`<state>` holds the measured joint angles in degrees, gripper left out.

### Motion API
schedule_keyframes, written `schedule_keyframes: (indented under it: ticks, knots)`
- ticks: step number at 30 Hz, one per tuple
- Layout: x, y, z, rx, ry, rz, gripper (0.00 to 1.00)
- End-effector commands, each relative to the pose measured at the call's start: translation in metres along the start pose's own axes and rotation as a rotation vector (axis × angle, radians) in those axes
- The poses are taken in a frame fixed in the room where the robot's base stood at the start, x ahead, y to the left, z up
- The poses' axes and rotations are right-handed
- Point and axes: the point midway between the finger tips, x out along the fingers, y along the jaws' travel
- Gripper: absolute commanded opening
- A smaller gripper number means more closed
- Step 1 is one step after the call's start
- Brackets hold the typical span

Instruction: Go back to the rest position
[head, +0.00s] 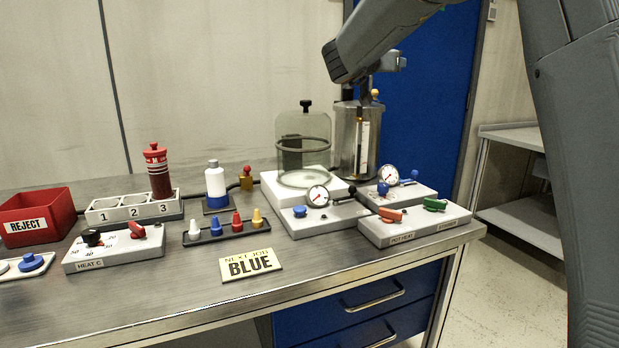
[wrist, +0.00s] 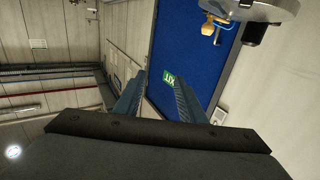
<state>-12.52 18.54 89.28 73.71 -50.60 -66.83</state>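My arm reaches in from the upper right in the head view, and its end is above the steel pot (head: 345,135). The fingers are not clear in that view. In the wrist view my gripper (wrist: 157,88) has two blue-grey fingers standing apart with nothing between them. A round metal part (wrist: 270,8) with a brass fitting (wrist: 217,20) shows at the upper right of the wrist view, apart from the fingers.
The bench holds a glass bell jar (head: 290,150), a gauge unit (head: 315,222), a switch box (head: 410,228), a bottle rack (head: 105,215) with a red bottle (head: 158,175), and a red reject bin (head: 40,208). A blue door (head: 440,90) stands behind. Floor shows at right.

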Motion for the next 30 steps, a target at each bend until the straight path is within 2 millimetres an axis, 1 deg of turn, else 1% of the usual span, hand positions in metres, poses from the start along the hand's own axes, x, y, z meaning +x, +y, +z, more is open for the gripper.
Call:
schedule_keyframes:
  ticks: [5, 8, 11, 12, 14, 15, 17, 18, 20, 21, 23, 24, 26, 27, 29, 30]
  knots:
    - [-0.009, -0.010, 0.019, -0.019, -0.033, -0.144, 0.37]
    - [-0.021, -0.016, 0.039, -0.036, -0.079, -0.245, 0.37]
    - [-0.042, -0.019, 0.072, -0.060, -0.165, -0.366, 0.37]
    - [-0.055, -0.018, 0.090, -0.072, -0.218, -0.419, 0.37]
    - [-0.079, -0.014, 0.120, -0.095, -0.311, -0.495, 0.37]
    - [-0.096, -0.009, 0.141, -0.110, -0.378, -0.539, 0.37]
    - [-0.122, 0.002, 0.172, -0.132, -0.482, -0.590, 0.37]
    - [-0.141, 0.011, 0.192, -0.148, -0.551, -0.617, 0.37]
    - [-0.168, 0.028, 0.218, -0.172, -0.653, -0.645, 0.37]
    - [-0.187, 0.040, 0.235, -0.190, -0.723, -0.659, 0.37]
    - [-0.215, 0.060, 0.258, -0.215, -0.823, -0.670, 0.37]
    - [-0.234, 0.075, 0.272, -0.232, -0.892, -0.672, 0.37]
    - [-0.262, 0.100, 0.291, -0.260, -0.992, -0.668, 0.37]
    - [-0.281, 0.117, 0.303, -0.280, -1.057, -0.661, 0.37]
    - [-0.309, 0.143, 0.318, -0.310, -1.152, -0.645, 0.37]
    - [-0.327, 0.161, 0.326, -0.331, -1.211, -0.631, 0.37]
